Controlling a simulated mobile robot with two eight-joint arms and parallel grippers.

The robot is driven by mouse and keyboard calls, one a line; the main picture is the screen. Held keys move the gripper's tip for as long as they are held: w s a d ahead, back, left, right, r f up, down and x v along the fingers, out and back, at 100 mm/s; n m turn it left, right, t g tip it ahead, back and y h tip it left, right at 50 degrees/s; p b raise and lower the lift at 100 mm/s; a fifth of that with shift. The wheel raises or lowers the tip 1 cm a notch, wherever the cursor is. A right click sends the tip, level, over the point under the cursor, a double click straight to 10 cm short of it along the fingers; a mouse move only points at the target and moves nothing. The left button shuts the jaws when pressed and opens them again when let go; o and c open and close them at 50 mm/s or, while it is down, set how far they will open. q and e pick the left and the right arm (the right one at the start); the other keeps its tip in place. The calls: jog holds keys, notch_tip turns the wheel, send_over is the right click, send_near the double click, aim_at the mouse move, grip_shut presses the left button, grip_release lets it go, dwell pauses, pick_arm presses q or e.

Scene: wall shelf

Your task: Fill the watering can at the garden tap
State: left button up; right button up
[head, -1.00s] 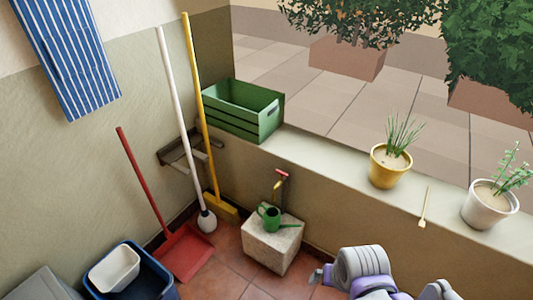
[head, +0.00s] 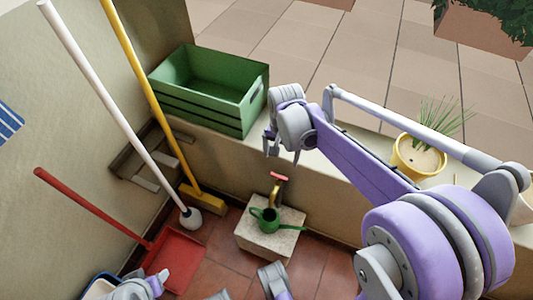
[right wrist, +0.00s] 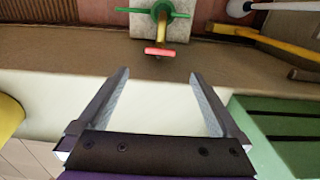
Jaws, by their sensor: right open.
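The green watering can (head: 265,220) stands upright on a pale stone block (head: 285,243) against the low wall. The garden tap (head: 275,190), with a yellow body and red handle, is on the wall just above the can. My right gripper (head: 270,145) is open and empty, above and behind the can near the wall top. In the right wrist view, the can (right wrist: 160,10) and the tap's red handle (right wrist: 160,51) lie beyond the open fingers (right wrist: 159,73), apart from them. Parts of my left arm show at the bottom edge; its jaws are unclear.
A green crate (head: 190,108) sits on the ledge left of my right gripper. A yellow plant pot (head: 418,160) stands on the ledge at right. A white-handled mop (head: 115,110), yellow broom (head: 150,95) and red dustpan (head: 175,260) are at left.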

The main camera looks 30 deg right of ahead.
aim_at(279, 176)
notch_tip(279, 176, down, 11)
jog(key=b, duration=0.3)
jog(key=shift+r, duration=0.2)
jog(key=c, duration=1.2)
jog(key=shift+r+n, duration=0.1)
jog(key=shift+n, duration=0.8)
jog(key=shift+c, duration=0.2)
jog(key=n+p, duration=0.1)
jog(key=n, duration=0.2)
